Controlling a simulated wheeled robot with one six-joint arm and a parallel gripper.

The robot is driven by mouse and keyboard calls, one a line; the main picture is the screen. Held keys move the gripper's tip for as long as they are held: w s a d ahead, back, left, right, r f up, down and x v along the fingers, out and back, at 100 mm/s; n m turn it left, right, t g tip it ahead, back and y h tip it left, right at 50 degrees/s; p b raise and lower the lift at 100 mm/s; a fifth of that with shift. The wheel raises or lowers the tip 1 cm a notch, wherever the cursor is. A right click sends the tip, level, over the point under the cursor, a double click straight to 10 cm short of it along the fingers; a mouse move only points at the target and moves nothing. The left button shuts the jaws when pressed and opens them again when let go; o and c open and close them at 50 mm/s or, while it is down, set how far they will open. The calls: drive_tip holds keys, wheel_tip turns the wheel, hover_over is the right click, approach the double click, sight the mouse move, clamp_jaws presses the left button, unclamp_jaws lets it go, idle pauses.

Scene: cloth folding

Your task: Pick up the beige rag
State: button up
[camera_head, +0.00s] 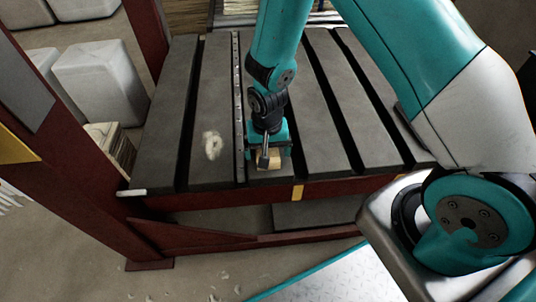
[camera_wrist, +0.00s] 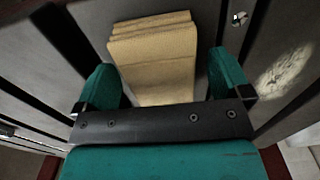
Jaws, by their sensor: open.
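The beige rag (camera_wrist: 155,55) lies folded in layers on the grey slatted bench top. In the wrist view it sits between the two teal fingers of my gripper (camera_wrist: 165,85), with a gap to the finger on the right; the finger on the left is close to its edge. Part of its near end is hidden behind the gripper's dark bar. In the head view the rag (camera_head: 268,160) shows as a small tan patch under my gripper (camera_head: 267,158), near the bench's front edge. My gripper is open and points down. Whether the fingers touch the rag cannot be told.
The bench top (camera_head: 215,110) has dark slots between its grey slats. A pale worn mark (camera_head: 212,145) is left of the gripper. A dark red post (camera_head: 60,130) stands at the left. White containers (camera_head: 98,82) are on the floor behind it. The slats right of the gripper are clear.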

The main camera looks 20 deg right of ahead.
drive_tip(key=c, duration=1.1)
drive_tip(key=shift+r, duration=0.15)
wheel_tip(320, 180, up, 20)
drive_tip(key=p, duration=0.6)
